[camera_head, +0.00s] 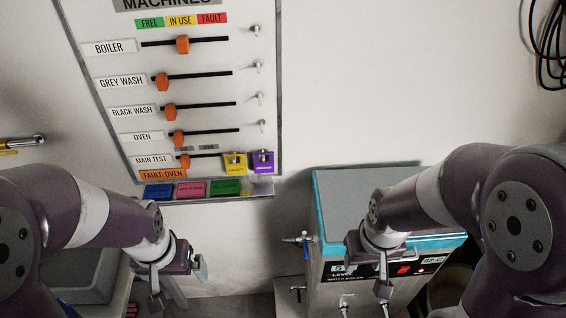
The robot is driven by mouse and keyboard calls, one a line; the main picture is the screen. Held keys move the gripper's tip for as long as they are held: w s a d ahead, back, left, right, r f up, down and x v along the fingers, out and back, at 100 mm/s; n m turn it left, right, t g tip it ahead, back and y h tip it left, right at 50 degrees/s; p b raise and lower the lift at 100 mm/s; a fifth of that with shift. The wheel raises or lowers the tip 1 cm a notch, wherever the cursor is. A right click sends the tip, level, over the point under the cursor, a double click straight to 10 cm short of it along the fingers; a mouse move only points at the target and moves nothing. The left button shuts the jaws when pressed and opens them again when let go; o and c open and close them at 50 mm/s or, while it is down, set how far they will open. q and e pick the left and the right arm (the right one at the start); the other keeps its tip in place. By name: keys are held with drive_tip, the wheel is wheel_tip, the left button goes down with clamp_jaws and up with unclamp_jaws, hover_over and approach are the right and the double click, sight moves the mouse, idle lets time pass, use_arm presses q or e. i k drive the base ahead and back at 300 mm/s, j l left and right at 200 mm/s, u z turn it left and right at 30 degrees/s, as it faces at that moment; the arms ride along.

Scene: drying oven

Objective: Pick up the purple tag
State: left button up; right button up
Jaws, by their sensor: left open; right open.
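The purple tag (263,162) hangs on a hook at the lower right corner of the white machines board (205,100). A yellow tag (235,163) hangs just left of it. My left gripper (178,282) is open and empty, below the board and to the lower left of the tag. Neither gripper touches the tag.
Orange sliders (182,44) and empty hooks (258,97) are on the board.

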sight(259, 167)
drive_tip(key=i+l+u, duration=0.2)
drive_tip(key=l, duration=0.4)
drive_tip(key=l+u, duration=0.2)
drive_tip(key=l, duration=0.4)
